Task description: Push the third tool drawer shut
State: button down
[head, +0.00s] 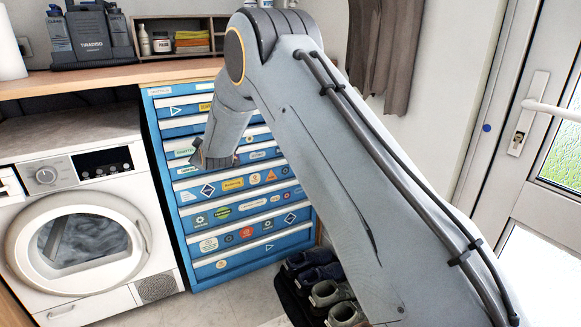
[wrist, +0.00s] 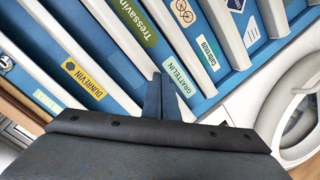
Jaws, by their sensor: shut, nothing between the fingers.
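The blue tool chest (head: 240,270) stands beside the washing machine, with several stickered drawers and pale handle strips. The third drawer seems to be the one with the light-green "Grattelin" sticker (head: 184,153), partly behind my gripper. That sticker (wrist: 176,72) also shows in the wrist view, right by my fingertips. My gripper (head: 199,160) is in front of the chest's left half, pointing down-left in the head view. Its fingers (wrist: 163,88) are shut together with nothing between them. I cannot tell whether they touch the drawer front, nor how far it stands out.
The washing machine (head: 80,220) is close on the left. A wooden worktop (head: 110,76) runs above the chest and washer. Shoes (head: 325,285) are on the floor to the right of the chest. A door (head: 520,150) is at far right.

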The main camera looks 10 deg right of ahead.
jog(key=shift+s+d+p, duration=0.25)
jog(key=shift+s+p, duration=0.4)
jog(key=shift+s, duration=0.3)
jog(key=shift+s+d+p, duration=0.25)
jog(key=shift+s+p, duration=0.4)
jog(key=shift+s, duration=0.25)
jog(key=shift+s+d+p, duration=0.25)
jog(key=shift+s+p, duration=0.4)
jog(key=shift+s, duration=0.3)
jog(key=s+d+r+m+g+h+p, duration=0.1)
jog(key=s+d+r+m+g+p, duration=0.2)
jog(key=s+d, duration=0.65)
jog(key=s+d+r+m+g+h+p, duration=0.3)
jog(key=s+d, duration=0.4)
jog(key=s, duration=0.6)
jog(key=s+d+r+m+g+p, duration=0.1)
jog(key=s+d+m+g+p, duration=0.1)
jog(key=s, duration=1.4)
jog(key=s+d+r+m+g+p, duration=0.1)
jog(key=s+d+m+g+p, duration=0.2)
jog(key=s, duration=1.4)
jog(key=d+m+g, duration=0.1)
jog(key=d+g, duration=0.2)
jog(key=d, duration=0.1)
jog(key=shift+d+r+g, duration=0.2)
jog(key=shift+d+g, duration=0.1)
jog(key=shift+d, duration=0.05)
